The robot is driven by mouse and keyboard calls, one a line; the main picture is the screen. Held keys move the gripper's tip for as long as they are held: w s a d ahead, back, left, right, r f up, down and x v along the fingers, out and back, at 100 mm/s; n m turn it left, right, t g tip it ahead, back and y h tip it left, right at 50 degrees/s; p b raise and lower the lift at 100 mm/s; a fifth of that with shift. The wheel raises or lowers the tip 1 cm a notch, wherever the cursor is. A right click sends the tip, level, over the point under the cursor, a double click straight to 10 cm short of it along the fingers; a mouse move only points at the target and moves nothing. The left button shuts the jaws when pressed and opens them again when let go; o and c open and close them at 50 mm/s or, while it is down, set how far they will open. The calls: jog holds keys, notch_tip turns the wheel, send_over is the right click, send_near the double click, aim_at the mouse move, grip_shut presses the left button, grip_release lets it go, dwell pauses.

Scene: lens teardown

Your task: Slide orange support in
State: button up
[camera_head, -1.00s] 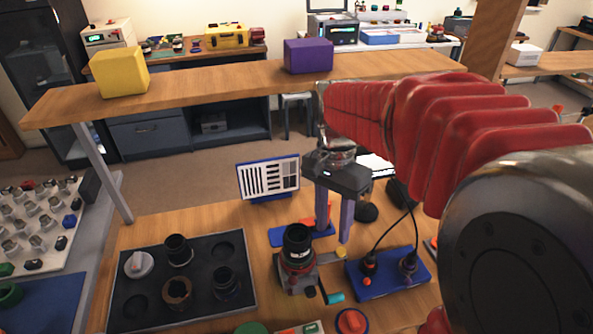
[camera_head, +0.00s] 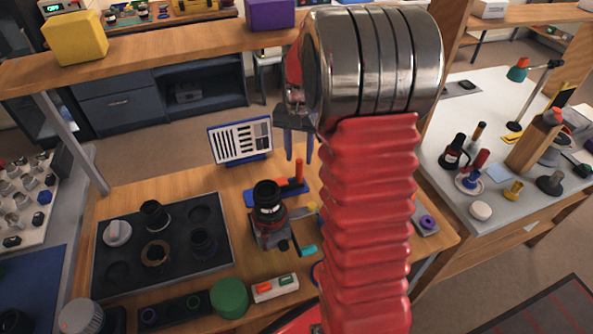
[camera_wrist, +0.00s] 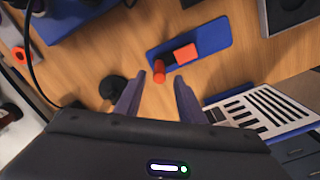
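The orange support (camera_head: 298,181) stands on a small blue base (camera_head: 268,193) at the back of the wooden bench, behind the lens. In the wrist view it shows as an orange block (camera_wrist: 186,53) and an upright orange post (camera_wrist: 159,68) with a dark part between, on the blue base (camera_wrist: 215,39). The black lens (camera_head: 268,195) sits upright in a fixture with a teal-tipped handle.
A striped test chart (camera_head: 240,140) stands left of my gripper and is close to the right finger in the wrist view. A dark tray (camera_head: 178,245) with lens parts lies left of the fixture. A shelf (camera_head: 160,42) with yellow and purple boxes spans behind.

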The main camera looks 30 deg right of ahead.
aim_at(299, 182)
jog(key=shift+s+f, duration=0.1)
jog(key=shift+f, duration=3.6)
jog(key=shift+c, duration=0.5)
grip_shut()
